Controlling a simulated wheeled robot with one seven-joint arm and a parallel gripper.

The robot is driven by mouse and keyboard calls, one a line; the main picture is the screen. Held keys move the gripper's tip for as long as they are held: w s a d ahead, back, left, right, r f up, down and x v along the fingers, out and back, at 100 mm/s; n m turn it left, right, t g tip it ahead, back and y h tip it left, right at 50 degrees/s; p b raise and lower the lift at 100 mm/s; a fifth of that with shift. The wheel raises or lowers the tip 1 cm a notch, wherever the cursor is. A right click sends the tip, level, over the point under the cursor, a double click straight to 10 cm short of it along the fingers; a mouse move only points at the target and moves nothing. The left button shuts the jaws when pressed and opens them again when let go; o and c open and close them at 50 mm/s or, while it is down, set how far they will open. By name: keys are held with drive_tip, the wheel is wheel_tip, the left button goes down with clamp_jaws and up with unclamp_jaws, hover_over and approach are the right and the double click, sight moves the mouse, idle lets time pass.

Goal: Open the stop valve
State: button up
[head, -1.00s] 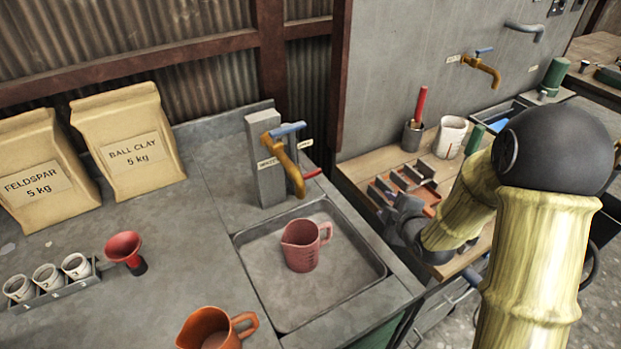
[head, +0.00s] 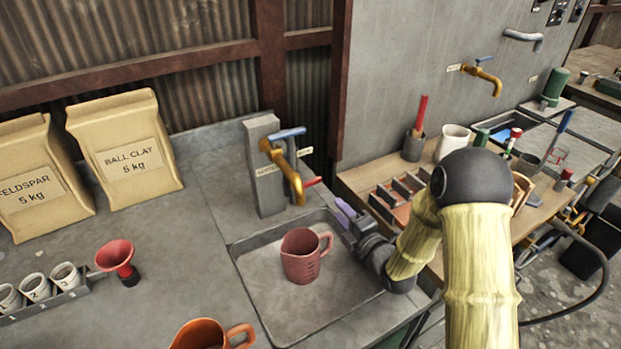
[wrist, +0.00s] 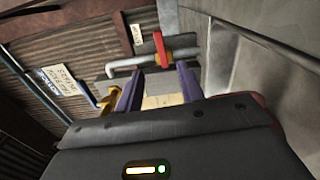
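The stop valve shows in the head view as a red lever (head: 312,182) just right of the yellow tap (head: 283,168) with a blue handle. In the wrist view the valve's red lever (wrist: 160,46) stands up from a brass body on a grey pipe, ahead of the fingertips. My gripper (head: 344,213) is over the right rim of the sink, below and right of the red lever. In the wrist view my gripper (wrist: 160,74) has its two purple fingers apart with nothing between them, short of the valve. The valve's body is hidden in the head view.
A red jug (head: 300,262) stands in the sink (head: 335,305), close left of my gripper. A grey post (head: 264,190) carries the tap. An orange jug (head: 205,336) is at the front. A wooden bench (head: 365,180) is to the right.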

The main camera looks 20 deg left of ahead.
sight(315, 183)
drive_tip(key=p+x, duration=0.3)
drive_tip(key=x, duration=1.3)
drive_tip(key=shift+w+a, duration=0.1)
drive_tip(key=shift+w, duration=0.05)
clamp_jaws()
